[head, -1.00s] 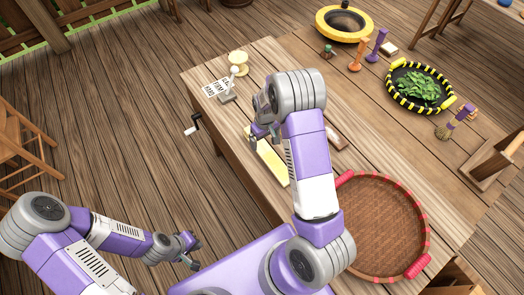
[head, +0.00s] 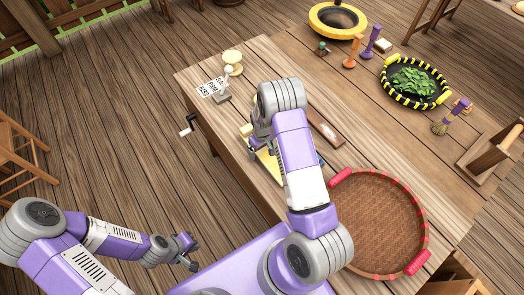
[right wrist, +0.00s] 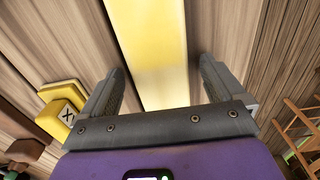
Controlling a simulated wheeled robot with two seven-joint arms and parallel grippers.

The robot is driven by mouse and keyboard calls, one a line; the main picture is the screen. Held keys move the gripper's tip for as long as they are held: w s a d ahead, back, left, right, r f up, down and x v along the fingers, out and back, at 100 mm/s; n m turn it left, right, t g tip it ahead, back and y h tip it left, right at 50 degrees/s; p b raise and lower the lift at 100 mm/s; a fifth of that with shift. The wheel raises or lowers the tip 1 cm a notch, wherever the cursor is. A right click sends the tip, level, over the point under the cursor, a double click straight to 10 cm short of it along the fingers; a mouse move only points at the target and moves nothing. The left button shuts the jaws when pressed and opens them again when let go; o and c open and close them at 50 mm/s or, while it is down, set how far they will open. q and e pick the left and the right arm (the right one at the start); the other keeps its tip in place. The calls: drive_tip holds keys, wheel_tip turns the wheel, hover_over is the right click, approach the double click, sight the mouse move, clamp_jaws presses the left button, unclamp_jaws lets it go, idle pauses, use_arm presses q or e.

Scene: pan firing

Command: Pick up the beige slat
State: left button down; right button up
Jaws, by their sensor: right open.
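The beige slat (head: 270,168) lies on the wooden table near its left edge in the head view, partly hidden by my right arm. In the right wrist view the slat (right wrist: 152,50), pale yellow, runs lengthwise between the two fingers. My right gripper (right wrist: 160,80) is open over the slat with a finger to each side; its jaws hold nothing. In the head view the right gripper (head: 258,146) is partly covered by its own arm. My left gripper (head: 189,252) is away from the table at lower left, too small to judge its jaws.
A yellow block (right wrist: 65,108) marked X is close beside a finger. A brown-framed tool (head: 326,128) and a round red-handled basket (head: 425,225) lie right of the arm. A crank (head: 187,125) sticks out from the table's left edge.

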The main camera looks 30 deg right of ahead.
drive_tip(key=c, duration=1.3)
